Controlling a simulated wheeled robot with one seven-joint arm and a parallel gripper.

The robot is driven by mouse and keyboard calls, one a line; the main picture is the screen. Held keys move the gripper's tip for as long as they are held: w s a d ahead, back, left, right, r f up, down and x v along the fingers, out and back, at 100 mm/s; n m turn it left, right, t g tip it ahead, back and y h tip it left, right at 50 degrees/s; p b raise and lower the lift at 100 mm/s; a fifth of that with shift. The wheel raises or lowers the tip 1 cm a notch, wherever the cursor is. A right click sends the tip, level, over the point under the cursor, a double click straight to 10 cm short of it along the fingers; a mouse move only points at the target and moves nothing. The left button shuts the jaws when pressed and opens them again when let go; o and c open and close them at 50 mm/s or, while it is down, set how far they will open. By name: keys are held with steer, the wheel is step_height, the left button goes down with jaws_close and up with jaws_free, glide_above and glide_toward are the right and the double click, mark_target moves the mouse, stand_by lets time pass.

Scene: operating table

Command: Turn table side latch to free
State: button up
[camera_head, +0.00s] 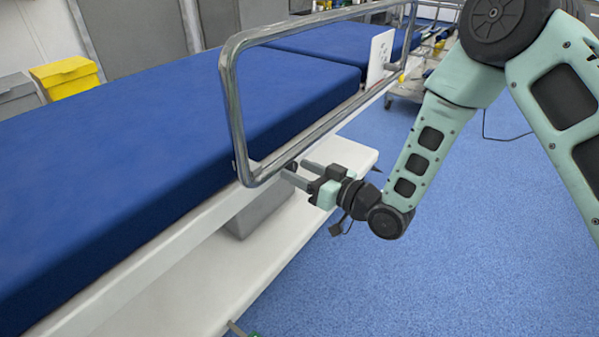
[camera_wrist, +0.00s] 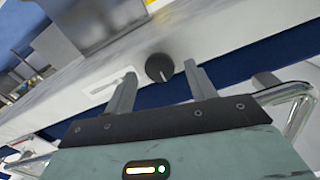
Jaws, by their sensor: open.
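The latch is a dark round knob (camera_wrist: 158,67) on the white side of the operating table (camera_wrist: 70,88), seen in the wrist view. A thin pale line on it points downward in that view. My gripper (camera_wrist: 160,75) is open, with one finger on each side of the knob in the picture; I cannot tell whether either touches it. In the head view my gripper (camera_head: 296,170) is at the table's side, under the lower bar of the metal side rail (camera_head: 232,110). The knob is mostly hidden there.
Blue mattress pads (camera_head: 110,130) cover the table top. The metal rail rises close above my gripper. A white lower ledge (camera_head: 215,285) with a grey box (camera_head: 260,212) is below. A yellow bin (camera_head: 72,78) stands at far left.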

steer(key=shift+w+a, duration=0.25)
steer(key=shift+a, duration=0.1)
steer(key=shift+c, duration=0.2)
steer(key=c, duration=0.9)
